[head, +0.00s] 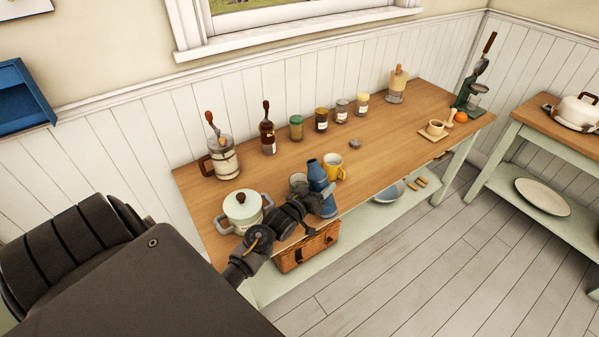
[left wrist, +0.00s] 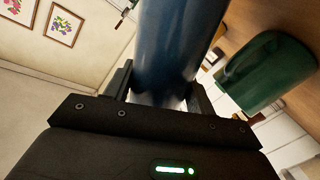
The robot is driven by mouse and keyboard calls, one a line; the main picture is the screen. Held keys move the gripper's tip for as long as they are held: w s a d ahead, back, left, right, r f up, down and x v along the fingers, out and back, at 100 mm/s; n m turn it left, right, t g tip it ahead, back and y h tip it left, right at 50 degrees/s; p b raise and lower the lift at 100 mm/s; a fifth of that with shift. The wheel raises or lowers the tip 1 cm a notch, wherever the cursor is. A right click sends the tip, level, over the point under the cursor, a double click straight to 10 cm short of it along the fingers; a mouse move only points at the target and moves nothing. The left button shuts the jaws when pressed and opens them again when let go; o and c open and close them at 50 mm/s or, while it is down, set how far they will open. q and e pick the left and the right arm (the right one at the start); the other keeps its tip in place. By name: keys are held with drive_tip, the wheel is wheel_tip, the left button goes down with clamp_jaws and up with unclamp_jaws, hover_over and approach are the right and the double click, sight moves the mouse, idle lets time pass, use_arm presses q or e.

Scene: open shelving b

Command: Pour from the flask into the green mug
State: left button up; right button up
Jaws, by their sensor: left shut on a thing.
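My left gripper (head: 318,201) is shut around the lower part of a blue flask (head: 318,176) near the table's front edge. The flask stands nearly upright in the head view, slightly tilted, and its blue body also fills the space between the fingers in the left wrist view (left wrist: 172,45). A dull green-grey cup (head: 297,181), probably the green mug, is just left of the flask and partly hidden by it. A dark green cylinder, likely the same mug, shows beside the fingers in the left wrist view (left wrist: 268,72). My right gripper is not in view.
A lidded pale pot (head: 243,207) stands left, near my arm. Several jars, such as a green one (head: 296,128), line the back of the wooden table (head: 390,140). The table's middle right is mostly clear.

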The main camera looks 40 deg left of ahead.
use_arm(q)
drive_tip(key=shift+a+r+n+p, duration=0.2)
drive_tip(key=shift+r+n+p, duration=0.4)
drive_tip(key=shift+r+n, duration=0.2)
drive_tip(key=shift+f, duration=0.3)
drive_tip(key=shift+d+f+n, duration=0.15)
drive_tip(key=shift+f+n, duration=0.05)
drive_tip(key=shift+n, duration=0.5)
drive_tip(key=shift+d+f+n+g+h+b, duration=0.35)
drive_tip(key=shift+f+n+h+b, duration=0.15)
drive_tip(key=shift+n, duration=0.3)
drive_tip(key=shift+s+d+r+n, duration=0.1)
drive_tip(key=shift+d+r+n, duration=0.15)
drive_tip(key=shift+n, duration=0.55)
idle(0.4)
drive_tip(key=shift+d+f+n+b, duration=0.15)
drive_tip(key=shift+f+n+b, duration=0.2)
drive_tip(key=shift+n, duration=0.35)
idle(0.8)
drive_tip(key=shift+a+n+g+h+p, duration=0.25)
drive_tip(key=shift+a+n+h+p, duration=0.25)
drive_tip(key=shift+n+p, duration=0.55)
idle(1.7)
